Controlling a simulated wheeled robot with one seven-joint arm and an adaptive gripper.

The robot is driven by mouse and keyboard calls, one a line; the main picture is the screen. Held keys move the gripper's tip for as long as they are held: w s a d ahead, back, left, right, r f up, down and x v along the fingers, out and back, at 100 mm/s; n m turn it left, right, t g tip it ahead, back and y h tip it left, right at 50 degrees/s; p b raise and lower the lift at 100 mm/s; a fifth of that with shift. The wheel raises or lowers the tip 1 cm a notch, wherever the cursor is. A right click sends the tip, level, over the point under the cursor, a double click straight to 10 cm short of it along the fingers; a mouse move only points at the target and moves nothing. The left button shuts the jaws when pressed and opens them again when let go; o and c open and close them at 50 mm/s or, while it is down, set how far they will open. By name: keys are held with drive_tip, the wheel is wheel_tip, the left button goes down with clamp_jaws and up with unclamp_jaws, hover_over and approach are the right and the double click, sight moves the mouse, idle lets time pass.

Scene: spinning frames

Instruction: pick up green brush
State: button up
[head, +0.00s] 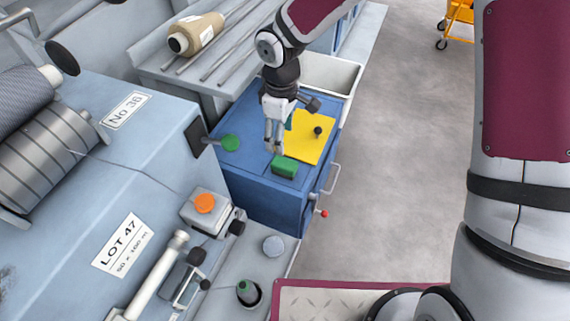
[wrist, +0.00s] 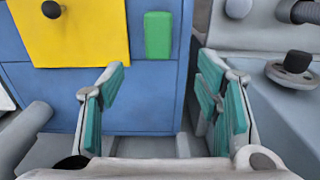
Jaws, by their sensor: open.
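The green brush (head: 285,166) is a small green block on top of the blue cabinet (head: 258,195), near its front edge and beside a yellow sheet. My gripper (head: 274,149) points down just behind and left of the brush in the head view. In the wrist view the brush (wrist: 158,35) shows beyond my open gripper (wrist: 162,72), between the lines of its two fingers. The fingers have green pads and hold nothing. I cannot tell the exact height of the fingertips over the cabinet top. No bristles can be made out.
The yellow sheet (head: 307,143) with a dark knob (head: 318,131) lies beside the brush. The grey machine (head: 75,140) fills the left side. Open floor (head: 400,150) lies to the right.

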sight(285, 162)
wheel_tip(285, 162, down, 8)
drive_tip(key=shift+r+b, duration=0.1)
drive_tip(key=shift+b, duration=0.55)
drive_tip(key=shift+d+f+b, duration=0.2)
drive_tip(key=shift+f+b, duration=0.1)
drive_tip(key=shift+f, duration=1.1)
drive_tip(key=shift+d+f+b, duration=0.15)
drive_tip(key=shift+f+b, duration=0.1)
drive_tip(key=shift+f, duration=1.15)
drive_tip(key=c, duration=1.3)
